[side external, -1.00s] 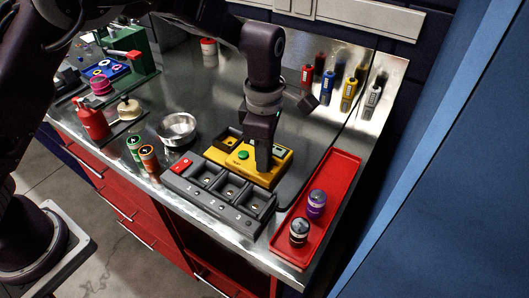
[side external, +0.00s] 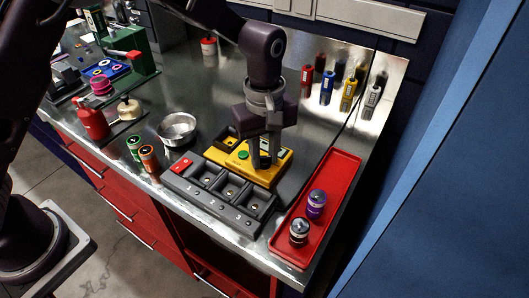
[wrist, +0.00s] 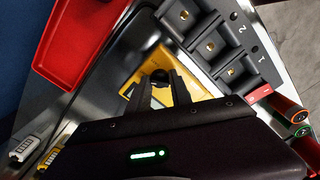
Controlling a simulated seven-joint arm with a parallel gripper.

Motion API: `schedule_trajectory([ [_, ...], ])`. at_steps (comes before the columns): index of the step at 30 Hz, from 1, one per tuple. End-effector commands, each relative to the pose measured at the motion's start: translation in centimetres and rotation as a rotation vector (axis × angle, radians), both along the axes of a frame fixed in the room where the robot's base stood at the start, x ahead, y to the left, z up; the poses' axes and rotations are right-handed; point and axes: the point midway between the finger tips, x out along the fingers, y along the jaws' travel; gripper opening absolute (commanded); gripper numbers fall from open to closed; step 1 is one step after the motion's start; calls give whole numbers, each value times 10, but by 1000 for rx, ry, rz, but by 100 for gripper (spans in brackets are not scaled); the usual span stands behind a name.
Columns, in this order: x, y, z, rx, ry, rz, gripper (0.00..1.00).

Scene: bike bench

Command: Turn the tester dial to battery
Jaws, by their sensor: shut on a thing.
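The yellow tester (side external: 283,168) lies on the metal bench behind the grey charger block, with a green button (side external: 243,155) on its top. My gripper (side external: 265,165) points down over the tester's right half. In the wrist view, the black dial knob (wrist: 160,76) sits between the tips of my gripper (wrist: 163,82), which is shut on it. The tester's yellow body (wrist: 184,92) also shows there beside the fingers. The dial's pointer and markings, including any battery mark, are hidden or too small to read.
The grey charger block (side external: 212,203) with empty bays stands in front. A red tray (side external: 281,243) with two cells is at right. A metal bowl (side external: 178,128) and two cells (side external: 148,156) are at left.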

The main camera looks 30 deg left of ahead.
Motion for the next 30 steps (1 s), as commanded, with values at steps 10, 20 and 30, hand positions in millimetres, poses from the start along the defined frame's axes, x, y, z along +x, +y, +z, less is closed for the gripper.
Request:
schedule_trajectory([
  [10, 1, 0, 1, -1, -3, -326, 0],
  [20, 1, 0, 1, -1, -2, -639, 0],
  [30, 1, 1, 1, 0, -3, -916, 0],
])
